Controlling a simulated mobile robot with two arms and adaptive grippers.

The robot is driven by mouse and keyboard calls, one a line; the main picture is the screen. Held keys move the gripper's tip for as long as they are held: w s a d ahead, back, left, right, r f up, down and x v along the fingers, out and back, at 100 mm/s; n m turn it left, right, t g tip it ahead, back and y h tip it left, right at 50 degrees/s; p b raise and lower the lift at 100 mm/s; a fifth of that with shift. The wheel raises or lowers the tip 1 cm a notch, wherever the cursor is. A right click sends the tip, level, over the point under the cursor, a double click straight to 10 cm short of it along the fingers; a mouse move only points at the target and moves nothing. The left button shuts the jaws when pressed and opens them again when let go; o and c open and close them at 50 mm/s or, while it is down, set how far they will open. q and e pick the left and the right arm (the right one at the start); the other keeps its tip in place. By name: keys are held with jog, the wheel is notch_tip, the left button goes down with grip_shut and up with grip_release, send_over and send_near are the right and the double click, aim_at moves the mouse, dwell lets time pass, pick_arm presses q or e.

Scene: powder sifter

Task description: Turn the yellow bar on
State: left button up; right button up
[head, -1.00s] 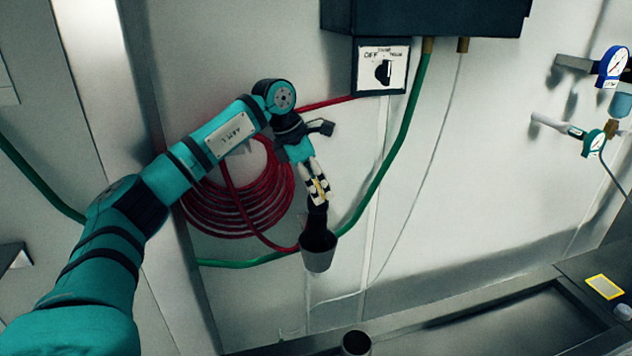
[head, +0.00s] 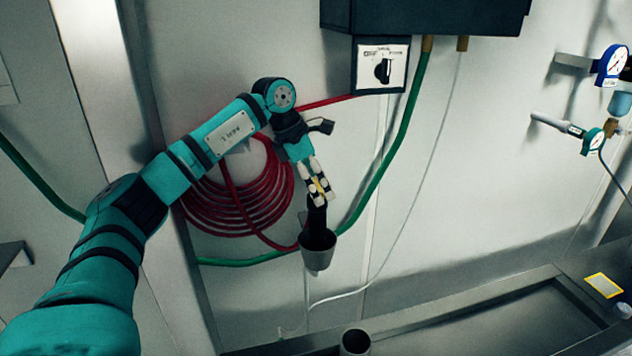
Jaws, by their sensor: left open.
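A small yellow bar (head: 318,185) shows between the fingers of my left gripper (head: 317,190) in the head view. The fingers are apart around it, and I cannot tell whether they touch it. Just below it is a dark stem (head: 317,215) that runs down into a grey cup-like fitting (head: 318,250). The fingers hide part of the bar, so its exact turn is hard to tell. My right gripper is not in view.
A switch box with a black knob (head: 383,71) hangs under a dark cabinet (head: 425,15). A coiled red hose (head: 235,205) and a green hose (head: 400,145) run close to my left arm. Gauges (head: 612,66) are at the right. A metal trough (head: 500,325) lies below.

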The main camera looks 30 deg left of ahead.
aim_at(317, 184)
pick_arm(q)
jog(key=v, duration=1.2)
